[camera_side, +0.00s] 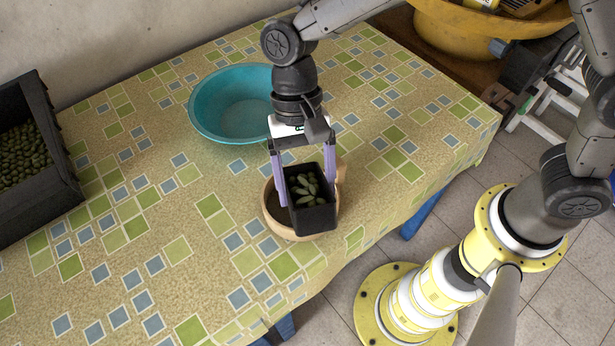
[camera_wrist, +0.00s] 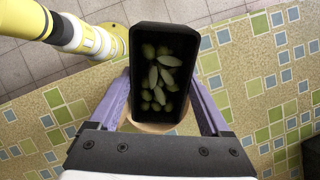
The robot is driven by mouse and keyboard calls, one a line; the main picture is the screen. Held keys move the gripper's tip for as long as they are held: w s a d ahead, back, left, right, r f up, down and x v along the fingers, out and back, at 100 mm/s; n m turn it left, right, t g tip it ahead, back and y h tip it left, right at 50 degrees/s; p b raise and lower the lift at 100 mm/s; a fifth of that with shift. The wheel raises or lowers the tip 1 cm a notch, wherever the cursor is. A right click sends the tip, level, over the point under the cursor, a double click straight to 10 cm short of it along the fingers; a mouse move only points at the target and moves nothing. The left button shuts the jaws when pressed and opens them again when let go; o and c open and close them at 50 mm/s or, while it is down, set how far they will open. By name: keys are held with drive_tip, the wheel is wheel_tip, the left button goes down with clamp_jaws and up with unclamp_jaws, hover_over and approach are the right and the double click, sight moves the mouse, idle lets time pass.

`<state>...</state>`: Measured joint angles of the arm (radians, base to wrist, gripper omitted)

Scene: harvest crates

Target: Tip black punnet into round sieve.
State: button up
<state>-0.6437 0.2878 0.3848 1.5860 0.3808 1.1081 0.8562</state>
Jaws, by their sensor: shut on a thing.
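The black punnet (camera_side: 314,217) holds several green, olive-like fruits and is tilted a little toward the side camera. My gripper (camera_side: 305,190) is shut on the punnet, with one purple finger on each side. In the wrist view the punnet (camera_wrist: 135,62) sits between the fingers, with the green fruits inside. The round sieve (camera_side: 272,221) has a tan wooden rim and stands on the table directly under the punnet. The punnet hides most of the sieve's inside. In the wrist view only a bit of the sieve rim (camera_wrist: 150,128) shows beneath the punnet.
A teal bowl (camera_side: 205,119) stands empty behind the sieve. A dark crate (camera_side: 62,180) of green fruits is at the left. A yellow tub (camera_side: 445,40) stands at the back right. The patterned table (camera_side: 130,250) is clear at front left; its edge runs close by the sieve.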

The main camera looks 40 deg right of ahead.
sight(303, 192)
drive_tip(key=g, duration=0.1)
drive_tip(key=f+g+y, duration=0.1)
drive_tip(key=g, duration=0.1)
drive_tip(key=w+f+g+y, duration=0.1)
drive_tip(key=shift+w+d+g, duration=0.1)
drive_tip(key=shift+d+g, duration=0.2)
drive_tip(key=shift+g, duration=0.1)
drive_tip(key=shift+w+d+f+g+y, duration=0.1)
drive_tip(key=shift+w+f+g+y, duration=0.2)
drive_tip(key=shift+g, duration=0.4)
drive_tip(key=shift+w+d+f+g+y, duration=0.1)
drive_tip(key=shift+w+g+y, duration=0.25)
drive_tip(key=shift+g, duration=0.35)
drive_tip(key=shift+s, duration=0.15)
drive_tip(key=shift+r, duration=0.15)
